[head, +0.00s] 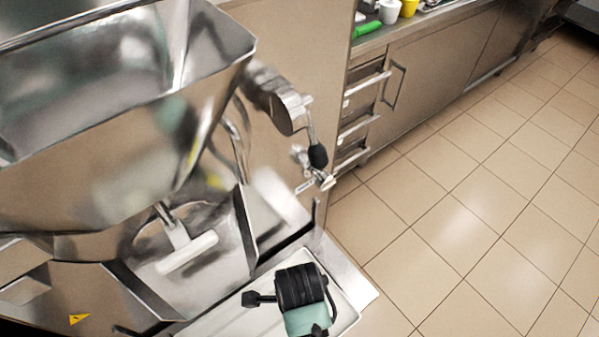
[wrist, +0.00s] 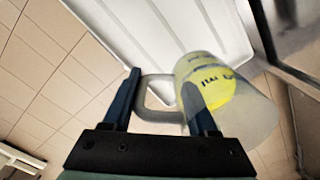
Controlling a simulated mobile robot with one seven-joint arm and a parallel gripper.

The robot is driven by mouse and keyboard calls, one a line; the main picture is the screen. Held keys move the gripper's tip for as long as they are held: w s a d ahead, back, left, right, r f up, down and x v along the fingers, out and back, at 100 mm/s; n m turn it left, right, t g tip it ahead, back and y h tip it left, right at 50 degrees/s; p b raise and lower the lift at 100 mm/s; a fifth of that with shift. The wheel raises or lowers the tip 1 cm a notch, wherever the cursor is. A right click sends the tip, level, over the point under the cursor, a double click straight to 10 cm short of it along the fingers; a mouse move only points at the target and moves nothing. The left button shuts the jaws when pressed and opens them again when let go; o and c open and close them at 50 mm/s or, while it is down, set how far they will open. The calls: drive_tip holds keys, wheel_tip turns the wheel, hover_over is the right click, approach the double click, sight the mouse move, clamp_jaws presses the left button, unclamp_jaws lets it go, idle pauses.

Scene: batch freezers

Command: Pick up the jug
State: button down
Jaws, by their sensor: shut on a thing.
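The jug (wrist: 248,112) is a pale, see-through vessel with a yellow patch and dark lettering, on the right of the wrist view. Its grey handle (wrist: 148,112) reaches left, between my fingers. My gripper (wrist: 161,80) is shut on the jug by this handle. In the head view my wrist is over the white tray at the bottom middle, and the jug cannot be made out there. I cannot tell whether the jug's base touches the tray.
The white tray (head: 222,322) sits at the front of a steel machine with a large hopper (head: 100,170) and a lever (head: 318,155). A steel counter (head: 430,65) with cups and a green item stands behind. Tiled floor (head: 460,225) at right is clear.

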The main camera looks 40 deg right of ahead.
drive_tip(key=shift+r+p, duration=0.65)
drive_tip(key=shift+r, duration=2.9)
idle(1.0)
